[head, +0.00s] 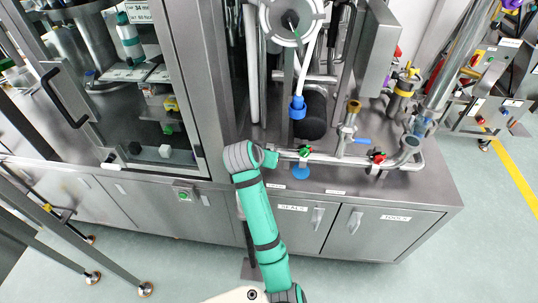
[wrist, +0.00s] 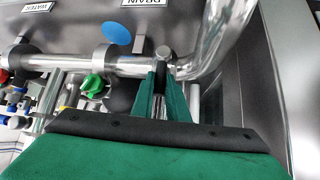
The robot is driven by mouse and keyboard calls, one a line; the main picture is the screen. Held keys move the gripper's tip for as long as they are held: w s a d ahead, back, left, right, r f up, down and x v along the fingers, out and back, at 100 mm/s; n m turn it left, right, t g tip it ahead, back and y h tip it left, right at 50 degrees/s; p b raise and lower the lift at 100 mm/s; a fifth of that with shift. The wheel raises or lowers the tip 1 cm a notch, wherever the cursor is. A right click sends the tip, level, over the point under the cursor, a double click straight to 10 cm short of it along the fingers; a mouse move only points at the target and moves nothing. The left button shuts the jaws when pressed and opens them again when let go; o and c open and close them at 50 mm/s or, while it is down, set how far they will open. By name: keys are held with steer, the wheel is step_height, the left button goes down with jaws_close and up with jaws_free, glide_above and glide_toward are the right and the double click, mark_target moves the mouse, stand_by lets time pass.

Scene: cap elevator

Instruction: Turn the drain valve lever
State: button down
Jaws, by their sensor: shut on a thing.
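The "DRAIN" label (wrist: 145,3) shows upside down behind the pipe. In the head view, my gripper (head: 270,158) is at the left end of the low horizontal pipe, and my grey wrist hides most of it and the lever.
A steel pipe (head: 325,157) runs right from my gripper above the cabinet edge, with a blue disc (head: 301,173), a green knob (head: 304,151) and a red knob (head: 377,156). A glass-doored cabinet (head: 75,90) stands at left. Grey floor (head: 440,240) is clear at lower right.

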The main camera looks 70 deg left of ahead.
steer(key=shift+s+f, duration=0.1)
steer(key=c, duration=1.7)
jaws_free()
steer(key=shift+c, duration=0.2)
steer(key=v, duration=1)
steer(key=shift+d+r, duration=0.25)
steer(key=shift+r, duration=0.05)
steer(key=shift+s, duration=0.15)
